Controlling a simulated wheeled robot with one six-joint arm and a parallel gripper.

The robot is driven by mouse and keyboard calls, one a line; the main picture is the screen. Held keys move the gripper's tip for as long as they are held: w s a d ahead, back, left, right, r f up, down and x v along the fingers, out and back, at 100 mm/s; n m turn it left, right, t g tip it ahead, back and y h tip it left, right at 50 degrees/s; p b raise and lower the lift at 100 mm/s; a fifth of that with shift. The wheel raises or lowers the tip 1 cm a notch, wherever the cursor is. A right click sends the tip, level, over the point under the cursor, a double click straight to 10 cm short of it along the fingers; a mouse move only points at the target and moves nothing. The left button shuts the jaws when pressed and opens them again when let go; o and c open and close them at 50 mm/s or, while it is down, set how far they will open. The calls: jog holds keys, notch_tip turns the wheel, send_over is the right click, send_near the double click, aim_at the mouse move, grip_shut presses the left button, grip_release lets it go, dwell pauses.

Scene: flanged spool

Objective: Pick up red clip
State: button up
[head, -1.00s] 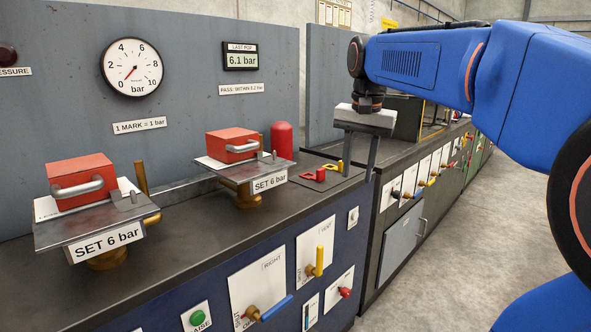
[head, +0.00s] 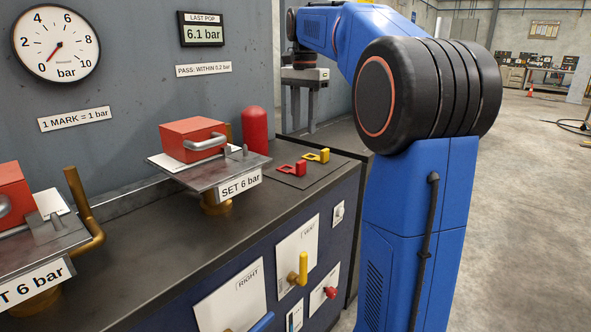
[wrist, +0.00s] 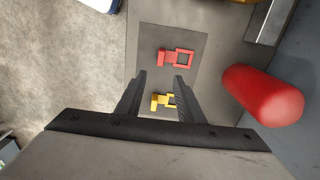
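The red clip (head: 291,168) lies flat on a grey mat (head: 318,172) near the right end of the bench, beside the yellow clip (head: 317,155). In the wrist view the red clip (wrist: 175,58) lies just beyond my fingertips, and the yellow clip (wrist: 163,101) shows between my fingers. My gripper (head: 298,128) points down behind the clips in the head view. Its fingers (wrist: 161,78) are apart with nothing held between them. In the wrist view neither finger visibly touches a clip.
A red rounded cylinder (head: 254,130) stands left of the mat and close by in the wrist view (wrist: 262,95). A red block (head: 193,139) with a handle sits on a metal plate left of it. Valve levers (head: 302,270) stick out from the bench front. Open floor lies right.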

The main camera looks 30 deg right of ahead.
send_over(302, 161)
jog(key=f, duration=0.7)
jog(key=shift+d+f, duration=0.1)
jog(key=shift+d, duration=0.2)
jog(key=shift+a+f, duration=0.2)
jog(key=shift+f, duration=1.15)
jog(key=shift+a+f, duration=0.15)
jog(key=shift+f, duration=1.2)
jog(key=shift+c, duration=0.6)
grip_shut()
